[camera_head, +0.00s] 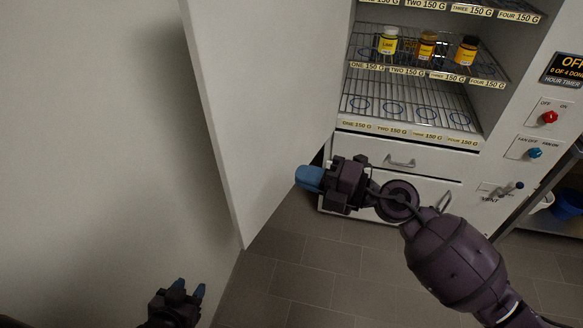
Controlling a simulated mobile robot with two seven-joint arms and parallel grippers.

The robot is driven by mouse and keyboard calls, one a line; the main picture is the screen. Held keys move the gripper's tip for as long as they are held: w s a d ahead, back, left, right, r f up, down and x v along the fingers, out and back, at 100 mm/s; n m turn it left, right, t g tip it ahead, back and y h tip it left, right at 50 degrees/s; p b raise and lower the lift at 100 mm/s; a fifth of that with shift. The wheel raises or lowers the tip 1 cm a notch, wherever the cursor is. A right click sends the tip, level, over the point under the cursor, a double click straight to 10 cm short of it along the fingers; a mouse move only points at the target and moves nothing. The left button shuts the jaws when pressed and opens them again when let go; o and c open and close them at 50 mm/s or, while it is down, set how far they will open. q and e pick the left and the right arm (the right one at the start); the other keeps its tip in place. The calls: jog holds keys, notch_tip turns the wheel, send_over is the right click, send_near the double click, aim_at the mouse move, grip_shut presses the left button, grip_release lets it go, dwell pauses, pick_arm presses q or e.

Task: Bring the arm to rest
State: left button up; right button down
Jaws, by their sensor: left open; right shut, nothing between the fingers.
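My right arm reaches in from the lower right, in front of a white cabinet. Its gripper (309,178) points left, with its blue fingers closed together and nothing held. It hangs in front of the cabinet's lower front, near the edge of a white panel (262,110); I cannot tell whether it touches the panel. My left gripper (188,290) is low at the left, in front of the pale wall. Its two blue fingertips point up and stand apart, with nothing between them.
The cabinet's open shelves (410,105) hold jars, including a yellow jar (388,42). A blue bucket (568,203) stands at the right. Tiled floor (310,270) is clear between the arms.

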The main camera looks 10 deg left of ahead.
jog(key=shift+s+d, duration=0.1)
jog(key=shift+d, duration=0.15)
jog(key=w+d+r+m+t, duration=0.6)
jog(key=m+t, duration=0.3)
jog(key=t, duration=0.1)
jog(key=d+f+m+t+h, duration=0.4)
jog(key=d+f+m+h, duration=0.3)
jog(key=d+m+h, duration=0.3)
jog(key=s+d+f+m+g+h, duration=0.25)
jog(key=d+f+m, duration=0.2)
jog(key=f, duration=0.25)
jog(key=s+d+f+m+g+h, duration=0.1)
jog(key=s+d+f+m+h, duration=0.25)
jog(key=f+m, duration=0.2)
jog(key=s+d+f+m+g, duration=0.1)
jog(key=s+d+f, duration=0.2)
jog(key=s+f, duration=0.3)
jog(key=s+d+f+m+g+h, duration=0.1)
jog(key=s+d+f+m+g, duration=0.1)
jog(key=s+f, duration=0.4)
jog(key=s+d, duration=0.1)
jog(key=s, duration=0.3)
jog(key=shift+d+h, duration=0.25)
jog(key=shift+h, duration=0.05)
